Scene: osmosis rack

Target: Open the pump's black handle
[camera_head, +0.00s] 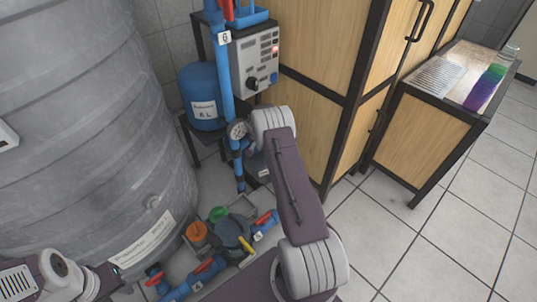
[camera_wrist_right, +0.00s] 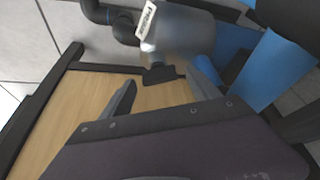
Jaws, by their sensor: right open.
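In the right wrist view, a grey cylindrical body (camera_wrist_right: 180,38), which looks like part of the pump, carries a white label. A small black piece (camera_wrist_right: 160,74), which may be the black handle, sticks out at its lower end. My right gripper (camera_wrist_right: 163,90) is open, with one finger on each side of that black piece in the picture. I cannot tell whether either finger touches it. In the head view, my right arm reaches up past the pressure gauge and hides this gripper and most of the pump. My left arm shows at the lower left, but its gripper does not.
A big grey tank (camera_head: 75,120) fills the left. A blue pipe (camera_head: 226,75), a blue tank (camera_head: 203,95) and a control box (camera_head: 257,58) stand behind my right arm. Wooden cabinets (camera_head: 320,120) stand close to its right. Red-handled valves (camera_head: 208,265) lie low in front. Floor is clear at right.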

